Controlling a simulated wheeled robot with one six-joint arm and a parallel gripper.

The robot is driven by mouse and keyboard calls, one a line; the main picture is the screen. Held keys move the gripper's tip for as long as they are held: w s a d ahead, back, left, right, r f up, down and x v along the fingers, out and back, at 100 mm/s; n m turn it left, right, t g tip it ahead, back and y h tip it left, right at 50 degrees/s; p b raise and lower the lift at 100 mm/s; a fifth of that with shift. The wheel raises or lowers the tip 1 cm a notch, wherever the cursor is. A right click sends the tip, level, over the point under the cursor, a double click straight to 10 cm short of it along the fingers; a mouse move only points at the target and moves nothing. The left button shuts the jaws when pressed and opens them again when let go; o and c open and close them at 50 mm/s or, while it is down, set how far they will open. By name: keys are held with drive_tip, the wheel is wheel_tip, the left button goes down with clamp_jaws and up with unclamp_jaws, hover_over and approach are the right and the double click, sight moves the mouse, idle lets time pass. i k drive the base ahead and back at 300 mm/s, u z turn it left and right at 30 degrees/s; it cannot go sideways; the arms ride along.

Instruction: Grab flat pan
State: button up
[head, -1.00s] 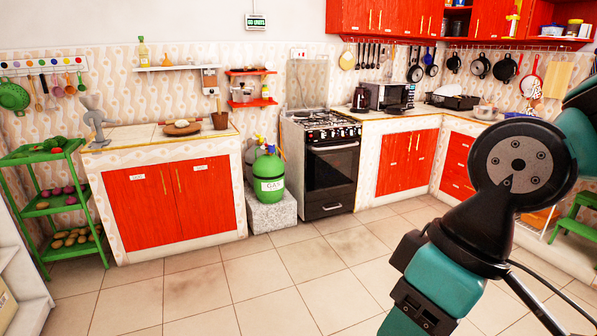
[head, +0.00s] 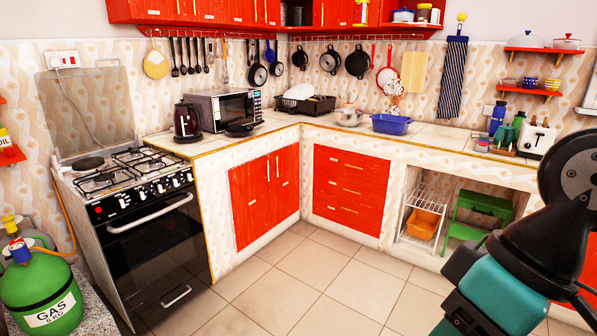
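Several pans hang on the back wall under the red cupboards; I cannot tell which one is the flat pan. Two small dark pans, a front one (head: 257,75) and one behind it (head: 276,69), hang left of the corner. Right of the corner hang a small black pan (head: 300,59), a dark round pan (head: 330,61), a black pan (head: 357,63) and a red-rimmed pan (head: 387,77). A low dark pan (head: 240,130) lies on the counter before the microwave. Part of my arm shows at the right; my gripper is out of view.
A stove (head: 140,190) and a green gas bottle (head: 40,295) stand at the left. The counter (head: 440,142) runs along both walls, with a kettle (head: 187,122), microwave (head: 225,108), blue basin (head: 391,124) and toaster (head: 536,140). The tiled floor (head: 300,285) is clear.

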sight(248, 128)
drive_tip(key=z, duration=0.15)
drive_tip(key=i, duration=2.45)
drive_tip(key=u, duration=0.55)
drive_tip(key=i, duration=2.5)
drive_tip(key=u, duration=0.6)
drive_tip(key=i, duration=0.45)
drive_tip(key=u, duration=0.2)
